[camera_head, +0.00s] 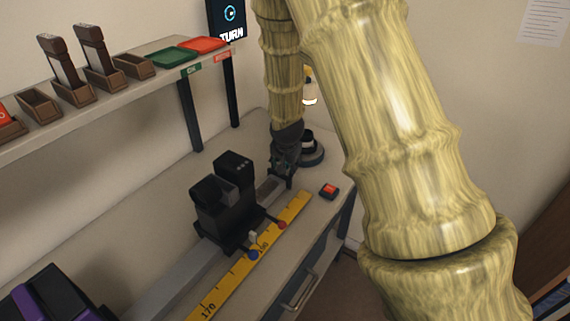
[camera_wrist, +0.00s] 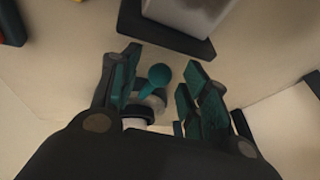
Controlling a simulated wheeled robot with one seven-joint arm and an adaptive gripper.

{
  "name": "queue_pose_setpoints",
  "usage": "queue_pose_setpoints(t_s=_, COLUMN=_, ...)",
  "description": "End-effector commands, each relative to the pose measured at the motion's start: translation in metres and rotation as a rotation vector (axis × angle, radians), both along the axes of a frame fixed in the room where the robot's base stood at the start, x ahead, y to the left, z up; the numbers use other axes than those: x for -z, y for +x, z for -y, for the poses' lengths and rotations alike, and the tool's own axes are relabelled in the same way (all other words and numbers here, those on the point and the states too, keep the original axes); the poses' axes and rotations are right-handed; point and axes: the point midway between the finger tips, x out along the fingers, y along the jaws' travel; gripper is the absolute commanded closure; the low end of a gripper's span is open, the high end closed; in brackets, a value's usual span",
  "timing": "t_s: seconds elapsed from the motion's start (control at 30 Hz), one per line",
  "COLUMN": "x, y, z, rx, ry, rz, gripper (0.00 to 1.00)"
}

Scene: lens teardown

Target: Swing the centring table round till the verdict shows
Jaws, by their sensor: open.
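The centring table is partly hidden behind my gripper; a dark round base (camera_head: 318,157) with a pale top shows just right of it at the bench's far end. In the wrist view a teal ball knob (camera_wrist: 159,75) on a short teal stem stands between my fingers, above pale round parts (camera_wrist: 136,118). My gripper (camera_wrist: 158,88) is open, with a finger on each side of the knob and gaps visible. In the head view my gripper (camera_head: 283,172) points down beside the round base.
A black device (camera_head: 222,210) stands on a rail, left of my gripper. A yellow ruler (camera_head: 240,262) runs along the bench front, and a red button (camera_head: 329,190) sits near the edge. A shelf (camera_head: 110,100) carries brown holders, a green tray (camera_head: 172,57) and a red tray (camera_head: 203,45).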

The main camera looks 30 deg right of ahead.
Motion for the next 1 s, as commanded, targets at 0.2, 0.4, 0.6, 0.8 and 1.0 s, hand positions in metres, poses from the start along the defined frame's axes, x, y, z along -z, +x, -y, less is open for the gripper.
queue_pose_setpoints(t_s=0.2, x=0.0026, y=0.0013, z=0.0006, rx=0.0, ry=0.0, rz=0.0, gripper=0.55)
queue_pose_setpoints(t_s=0.4, x=0.0026, y=0.0011, z=0.0005, rx=0.0, ry=0.0, rz=0.0, gripper=0.62)
queue_pose_setpoints(t_s=0.6, x=0.0026, y=0.001, z=0.0004, rx=0.0, ry=0.0, rz=0.0, gripper=0.98)
queue_pose_setpoints(t_s=0.8, x=0.0026, y=0.0008, z=0.0005, rx=-0.001, ry=0.0, rz=0.0, gripper=1.0)
queue_pose_setpoints(t_s=1.0, x=0.0022, y=-0.0027, z=0.0031, rx=-0.014, ry=0.0, rz=-0.002, gripper=1.0)
